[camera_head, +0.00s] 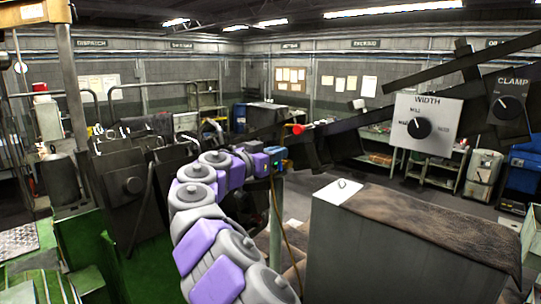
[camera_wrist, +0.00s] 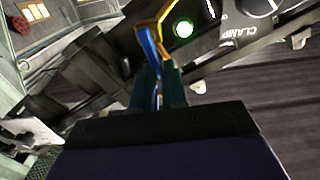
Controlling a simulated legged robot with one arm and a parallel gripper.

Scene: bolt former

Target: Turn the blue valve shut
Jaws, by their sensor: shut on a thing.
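My arm reaches forward in the head view, and my gripper (camera_head: 279,157) is at its far end, beside the machine. In the wrist view my gripper (camera_wrist: 158,82) has its dark teal fingers closed around a narrow blue piece, which I take to be the handle of the blue valve (camera_wrist: 149,47). A yellow strip runs up beside this piece. The fingers hide its lower part, so I cannot tell how far the valve is turned. In the head view I cannot separate the valve from my gripper.
A grey cabinet (camera_head: 400,245) stands right of my arm. The WIDTH dial panel (camera_head: 427,125) and CLAMP dial (camera_head: 508,106) are at the right. A green-lit button (camera_wrist: 183,29) is close to the valve. A red knob (camera_head: 297,128) sits just beyond my gripper. Green machinery is at the left.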

